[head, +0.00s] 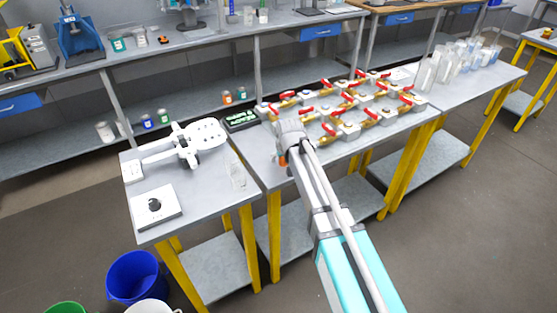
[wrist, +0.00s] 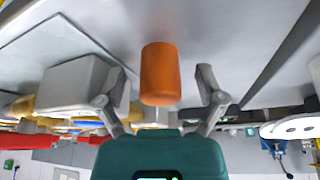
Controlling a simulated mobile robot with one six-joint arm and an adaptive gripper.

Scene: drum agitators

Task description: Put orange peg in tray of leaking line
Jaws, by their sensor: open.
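The orange peg (wrist: 160,72) is a short cylinder on the grey table top. It stands between the two spread fingers of my gripper (wrist: 161,84), with a gap on each side. In the head view a small orange bit of the peg (head: 283,160) shows beside my gripper (head: 290,147), at the near left part of the valve table. Several brass lines with red handles (head: 345,97) sit on grey blocks across that table. I cannot tell which line leaks, and no tray is clearly readable as its tray.
A grey block (wrist: 75,85) with brass fittings stands close to one finger. A dark display box (head: 240,120) sits at the table's left edge. The left table holds a white device (head: 190,143) and a clear beaker (head: 237,175). Clear containers (head: 455,62) stand at right.

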